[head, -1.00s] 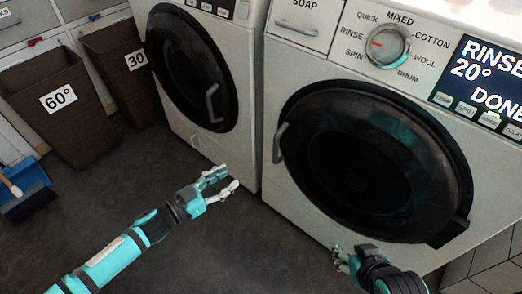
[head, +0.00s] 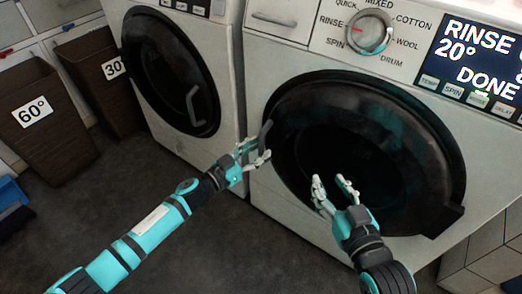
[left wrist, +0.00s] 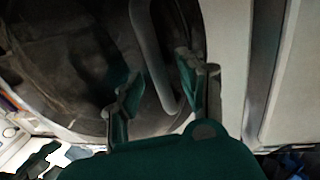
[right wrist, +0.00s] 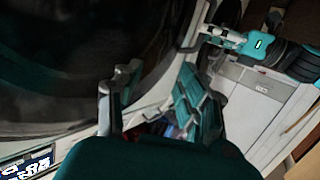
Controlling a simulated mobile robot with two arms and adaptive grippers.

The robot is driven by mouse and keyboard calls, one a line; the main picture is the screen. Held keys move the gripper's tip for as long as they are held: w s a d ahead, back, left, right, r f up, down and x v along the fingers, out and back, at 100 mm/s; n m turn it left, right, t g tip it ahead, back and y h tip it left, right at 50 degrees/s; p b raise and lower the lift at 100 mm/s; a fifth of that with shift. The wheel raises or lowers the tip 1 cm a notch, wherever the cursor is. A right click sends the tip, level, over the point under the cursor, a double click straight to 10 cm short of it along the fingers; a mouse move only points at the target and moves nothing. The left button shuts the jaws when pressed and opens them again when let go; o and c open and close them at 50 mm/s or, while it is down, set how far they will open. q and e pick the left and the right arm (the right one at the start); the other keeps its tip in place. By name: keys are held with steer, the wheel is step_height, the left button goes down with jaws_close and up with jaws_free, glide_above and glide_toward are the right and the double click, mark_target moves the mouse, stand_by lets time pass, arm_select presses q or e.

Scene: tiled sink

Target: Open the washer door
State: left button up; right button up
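The washer (head: 262,75) on the right has a round dark door (head: 440,150), which looks shut. Its curved handle (head: 265,134) is at the door's left edge. My left gripper (head: 257,157) is open at the handle's lower end. In the left wrist view, the handle (left wrist: 153,50) runs down between the spread fingers (left wrist: 160,95); I cannot tell whether they touch it. My right gripper (head: 334,190) is open and empty in front of the lower part of the door. The right wrist view shows its fingers (right wrist: 148,95) apart, with the dark door (right wrist: 50,70) beside them.
A second washer (head: 225,110) with a shut dark door (head: 165,80) stands to the left. Two brown bins (head: 45,120) (head: 103,85) stand farther left. The display (head: 480,62) reads RINSE 20° DONE.

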arm_select(q)
steer(key=shift+x, duration=0.8)
arm_select(e)
steer(key=shift+w+a+r+t, duration=0.1)
steer(key=shift+r+t, duration=0.2)
steer(key=shift+r, duration=0.2)
steer(key=shift+w+a+r+t, duration=0.1)
steer(key=shift+r+t, duration=0.2)
steer(key=shift+r, duration=0.2)
arm_select(q)
jaws_close()
